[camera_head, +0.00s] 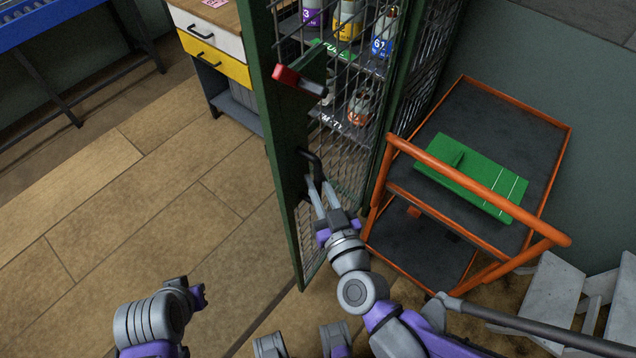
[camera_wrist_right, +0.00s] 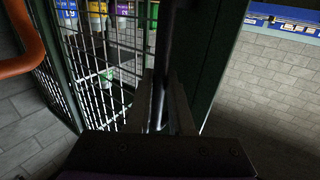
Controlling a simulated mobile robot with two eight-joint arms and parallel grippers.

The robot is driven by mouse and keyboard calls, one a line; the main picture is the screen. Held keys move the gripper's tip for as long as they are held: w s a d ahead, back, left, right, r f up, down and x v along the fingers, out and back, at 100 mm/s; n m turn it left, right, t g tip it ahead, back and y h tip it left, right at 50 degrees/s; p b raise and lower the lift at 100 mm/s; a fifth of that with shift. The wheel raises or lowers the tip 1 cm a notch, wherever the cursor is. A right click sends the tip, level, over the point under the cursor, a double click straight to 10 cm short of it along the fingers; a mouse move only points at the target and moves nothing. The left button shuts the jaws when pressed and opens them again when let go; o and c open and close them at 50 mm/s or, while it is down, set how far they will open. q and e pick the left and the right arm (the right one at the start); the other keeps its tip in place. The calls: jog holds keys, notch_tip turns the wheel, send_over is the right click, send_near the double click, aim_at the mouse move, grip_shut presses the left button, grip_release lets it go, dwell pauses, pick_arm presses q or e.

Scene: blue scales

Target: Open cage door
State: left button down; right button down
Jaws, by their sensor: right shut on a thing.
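The cage door (camera_head: 282,150) has a tall green frame and metal mesh. A black bar handle (camera_head: 311,158) is on its frame, and a red-and-black latch (camera_head: 300,80) sits higher up. My right gripper (camera_head: 317,188) is shut on the door handle. In the right wrist view the dark handle bar (camera_wrist_right: 164,60) runs upright between the two fingers (camera_wrist_right: 160,105).
Coloured bottles (camera_head: 384,32) stand on shelves inside the cage. A drawer cabinet (camera_head: 212,45) is behind the cage's left side. The wooden floor (camera_head: 150,190) at left is clear.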

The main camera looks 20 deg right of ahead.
jog(key=shift+w+d+r, duration=0.1)
dwell(0.3)
jog(key=c, duration=0.8)
grip_release()
jog(key=shift+d, duration=0.1)
pick_arm(q)
jog(key=shift+d, duration=0.15)
